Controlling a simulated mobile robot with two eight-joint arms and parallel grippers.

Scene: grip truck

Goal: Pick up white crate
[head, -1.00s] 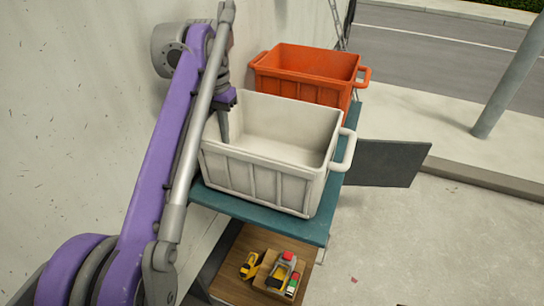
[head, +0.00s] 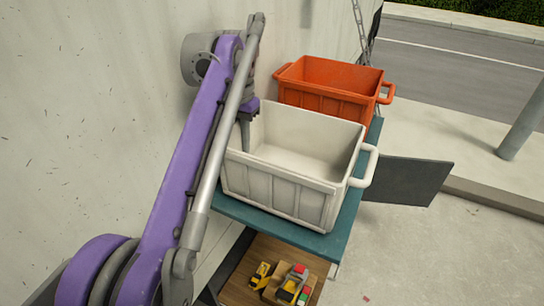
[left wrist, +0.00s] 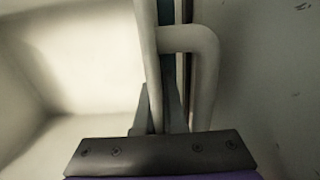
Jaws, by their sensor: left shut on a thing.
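The white crate (head: 275,193) is an open bin with ribbed sides and stands upright on a teal shelf (head: 325,242). Its right handle (head: 368,165) is free. My left gripper (head: 244,135) is at the crate's left end, pointing down. In the left wrist view its fingers (left wrist: 160,118) are shut on the crate's end wall near a handle (left wrist: 203,65); the exact contact is partly hidden by the gripper body. The crate's inside shows empty in the head view. My right gripper is not in view.
An orange crate (head: 325,108) stands just behind the white one on the same shelf. A pale wall (head: 90,100) runs close along the left. Below, a wooden shelf (head: 240,287) holds yellow tools (head: 260,275). A dark panel (head: 410,180) juts out right; pavement beyond is open.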

